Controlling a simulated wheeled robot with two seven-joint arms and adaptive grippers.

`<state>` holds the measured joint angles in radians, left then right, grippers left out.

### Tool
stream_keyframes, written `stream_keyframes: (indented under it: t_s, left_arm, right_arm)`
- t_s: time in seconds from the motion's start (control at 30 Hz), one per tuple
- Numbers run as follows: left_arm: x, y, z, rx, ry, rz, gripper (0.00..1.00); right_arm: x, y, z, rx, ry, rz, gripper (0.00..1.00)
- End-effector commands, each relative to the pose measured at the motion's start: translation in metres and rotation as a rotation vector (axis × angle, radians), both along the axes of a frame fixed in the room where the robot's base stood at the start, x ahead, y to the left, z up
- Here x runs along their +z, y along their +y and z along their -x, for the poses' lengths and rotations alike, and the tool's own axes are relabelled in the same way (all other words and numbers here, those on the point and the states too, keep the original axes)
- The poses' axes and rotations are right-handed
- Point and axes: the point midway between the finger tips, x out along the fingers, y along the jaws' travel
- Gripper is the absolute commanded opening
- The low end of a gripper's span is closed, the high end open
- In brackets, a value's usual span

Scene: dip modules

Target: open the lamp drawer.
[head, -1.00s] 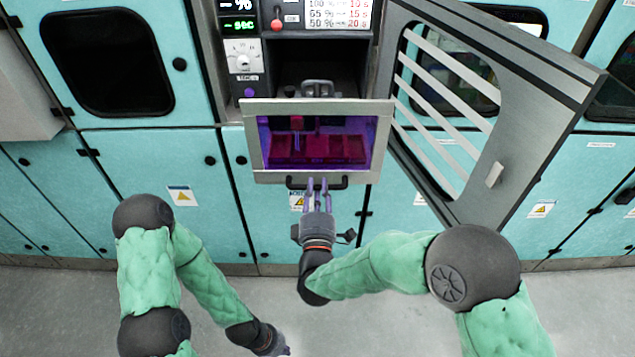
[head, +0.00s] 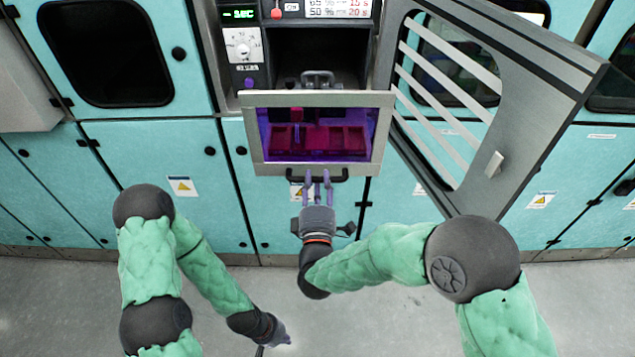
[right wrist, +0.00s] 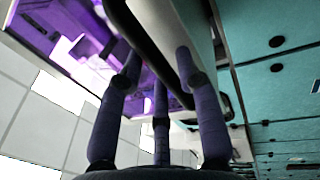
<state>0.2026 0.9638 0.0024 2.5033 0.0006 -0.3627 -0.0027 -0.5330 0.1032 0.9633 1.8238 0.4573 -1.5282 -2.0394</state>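The lamp drawer (head: 252,135) has a grey-framed front with a window glowing purple over red blocks. Its black bar handle (head: 340,180) runs along the lower edge. My right gripper (head: 318,180) is at the middle of this handle, fingers pointing at the drawer front. In the right wrist view, the fingers (right wrist: 157,70) stand spread, with the dark handle bar (right wrist: 150,40) passing between them; I see no firm closing on it. My left gripper (head: 277,335) hangs low over the floor, away from the cabinets; its fingers are too small to read.
A grey slatted door (head: 535,120) stands swung open at the right, beside my right arm. A dark open bay (head: 300,62) with a grey handle lies above the drawer. Teal cabinets (head: 150,150) line the wall. The floor (head: 400,325) in front is clear.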

Motion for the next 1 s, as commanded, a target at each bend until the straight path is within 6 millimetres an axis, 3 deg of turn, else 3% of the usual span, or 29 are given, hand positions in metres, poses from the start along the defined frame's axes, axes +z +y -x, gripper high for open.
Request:
stream_keyframes:
  t_s: [0.17, 0.6, 0.8, 1.0]
  left_arm:
    - [0.000, 0.000, 0.000, 0.000, 0.000, 0.000, 0.00]
    - [0.000, 0.000, 0.000, 0.000, 0.000, 0.000, 0.00]
    - [0.000, 0.000, 0.000, 0.000, 0.000, 0.000, 0.00]
    - [0.000, 0.000, 0.000, 0.000, 0.000, 0.000, 0.00]
  right_arm:
    - [-0.003, 0.001, 0.016, 0.004, 0.000, 0.001, 0.35]
    - [-0.019, 0.001, 0.096, 0.006, 0.001, 0.002, 0.35]
    - [-0.023, 0.001, 0.114, 0.003, 0.002, 0.002, 0.35]
    - [-0.024, 0.000, 0.117, 0.001, 0.002, 0.000, 0.35]
